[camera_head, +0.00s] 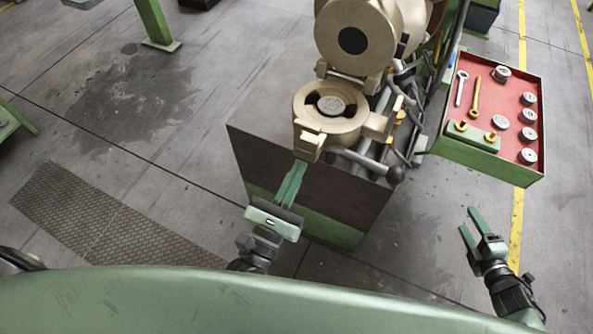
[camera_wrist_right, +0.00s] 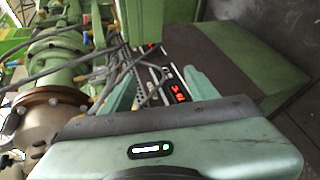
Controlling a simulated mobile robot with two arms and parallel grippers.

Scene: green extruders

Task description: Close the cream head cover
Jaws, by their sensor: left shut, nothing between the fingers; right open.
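The cream head cover (camera_head: 344,38), a round cream disc with a dark centre, stands swung up and open behind the cream extruder head (camera_head: 301,107). The head's ring faces up, with a grey round die (camera_head: 331,105) and dark gaps inside. A latch block (camera_head: 310,143) juts from its front. My left gripper (camera_head: 298,166) is shut and empty, its fingertips just below this block; I cannot tell if they touch it. My right gripper (camera_head: 470,223) is open and empty, low at the right, away from the head. Its spread fingers also show in the right wrist view (camera_wrist_right: 160,90).
A red-topped tray (camera_head: 462,105) with wrenches and several round dies stands right of the machine. A lever with a dark knob (camera_head: 396,174) sticks out at the head's front right. Cables (camera_head: 405,120) hang beside the head. The floor at left is open.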

